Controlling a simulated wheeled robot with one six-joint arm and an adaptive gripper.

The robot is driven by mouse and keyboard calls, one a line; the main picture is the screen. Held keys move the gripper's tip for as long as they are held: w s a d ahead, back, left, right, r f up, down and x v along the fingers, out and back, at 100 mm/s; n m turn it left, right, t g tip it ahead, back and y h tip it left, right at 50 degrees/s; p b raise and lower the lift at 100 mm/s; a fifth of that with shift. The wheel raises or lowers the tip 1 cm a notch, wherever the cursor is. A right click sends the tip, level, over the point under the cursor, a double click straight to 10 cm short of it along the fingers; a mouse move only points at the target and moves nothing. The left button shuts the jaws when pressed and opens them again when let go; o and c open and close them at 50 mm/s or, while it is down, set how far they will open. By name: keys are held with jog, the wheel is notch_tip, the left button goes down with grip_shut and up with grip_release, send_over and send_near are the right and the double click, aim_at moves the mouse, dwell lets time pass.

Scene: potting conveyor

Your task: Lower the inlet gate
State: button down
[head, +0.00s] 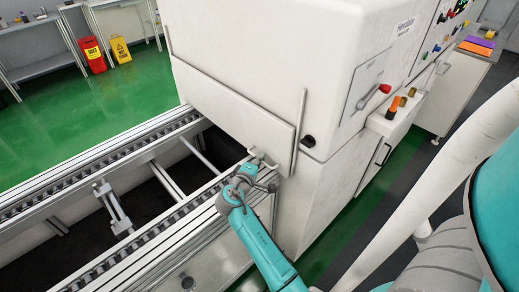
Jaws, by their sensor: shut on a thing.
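The inlet gate (225,105) is a pale flat panel across the front of the large white machine. Its lower edge hangs above the conveyor, and a dark opening shows below it. A small pale handle (263,158) projects from the gate's lower right. My gripper (256,166) is at this handle, shut on it. The fingers are small here and partly hidden by the wrist. My teal arm reaches up to it from the bottom of the view.
The roller conveyor (100,165) runs from lower left to the gate, with metal rails and crossbars. The machine's side has a panel with a red-handled switch (384,89) and several knobs.

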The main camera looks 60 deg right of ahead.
aim_at(264, 136)
jog(key=shift+s+a+f, duration=0.1)
jog(key=shift+s+f, duration=0.1)
jog(key=shift+f, duration=0.75)
jog(key=c, duration=1.2)
grip_release()
jog(key=shift+w+f, duration=0.1)
jog(key=shift+f, duration=0.05)
jog(key=shift+c, duration=0.2)
jog(key=shift+r, duration=0.25)
notch_tip(264, 136, up, 11)
jog(key=shift+w+f, duration=0.1)
jog(key=shift+f, duration=0.05)
jog(key=v, duration=1)
jog(key=s+a+f+n+t+y, duration=0.2)
jog(key=s+a+f+t+y, duration=0.2)
jog(key=a+f, duration=0.3)
jog(key=s+a+f+n+t+y, duration=0.3)
jog(key=s+a+f+y, duration=0.3)
jog(key=a, duration=0.4)
jog(key=shift+s+a+f+t, duration=0.35)
jog(key=shift+s+f+t, duration=0.5)
jog(key=shift+f, duration=0.3)
